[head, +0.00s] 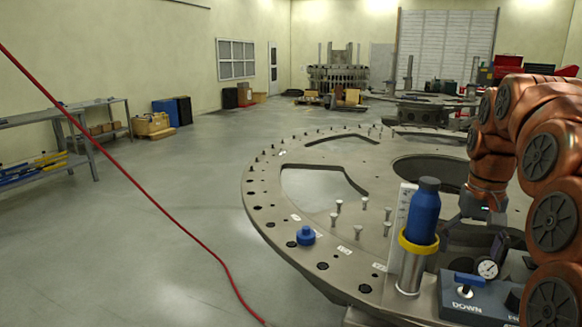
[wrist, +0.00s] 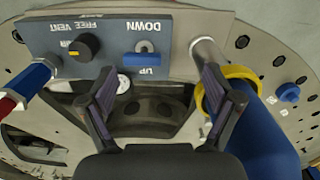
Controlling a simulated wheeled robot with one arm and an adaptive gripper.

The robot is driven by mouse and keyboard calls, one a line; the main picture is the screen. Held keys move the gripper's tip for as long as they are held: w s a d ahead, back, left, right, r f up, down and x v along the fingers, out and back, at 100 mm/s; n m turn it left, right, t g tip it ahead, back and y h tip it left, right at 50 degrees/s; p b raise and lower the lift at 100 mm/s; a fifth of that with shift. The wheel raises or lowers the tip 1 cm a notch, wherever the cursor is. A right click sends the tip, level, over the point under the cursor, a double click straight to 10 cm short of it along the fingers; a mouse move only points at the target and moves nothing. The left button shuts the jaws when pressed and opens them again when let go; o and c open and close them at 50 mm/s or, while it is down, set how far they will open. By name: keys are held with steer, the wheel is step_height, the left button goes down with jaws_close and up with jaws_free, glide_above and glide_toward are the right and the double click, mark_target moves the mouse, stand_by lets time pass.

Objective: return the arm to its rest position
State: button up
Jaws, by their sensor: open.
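My gripper (head: 474,240) is open and empty, pointing down near the plate's right side in the head view. In the wrist view its two dark fingers (wrist: 158,88) are spread apart with nothing between them. My copper-coloured arm (head: 540,150) is bent along the right edge of the head view. The turret plate (head: 262,205) is a large grey ring below the gripper. The control box (head: 455,308) stands close by, with a blue DOWN/UP lever (wrist: 148,58) and a black knob (wrist: 86,47).
A blue cylinder (head: 422,215) with a yellow ring stands beside the gripper. A dial gauge (head: 488,268) is close to it. A blue knob (head: 306,236) and several pins sit on the plate. A blue-and-red handle (wrist: 25,85) is at the wrist view's left. A red cable (head: 150,195) crosses the floor area.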

steer(key=s+a+f+n+p, duration=0.1)
steer(key=s+a+f+p, duration=0.1)
steer(key=s+a, duration=0.3)
steer(key=s+a+f+n+g+p, duration=0.1)
steer(key=s+a+p, duration=0.3)
steer(key=s, duration=1)
steer(key=s+a+f+n+p, duration=0.1)
steer(key=s+a+f+p, duration=0.2)
steer(key=s+a, duration=0.5)
steer(key=shift+s+f+n+g+p, duration=0.2)
steer(key=shift+s+n+g+p, duration=0.15)
steer(key=shift+s, duration=0.6)
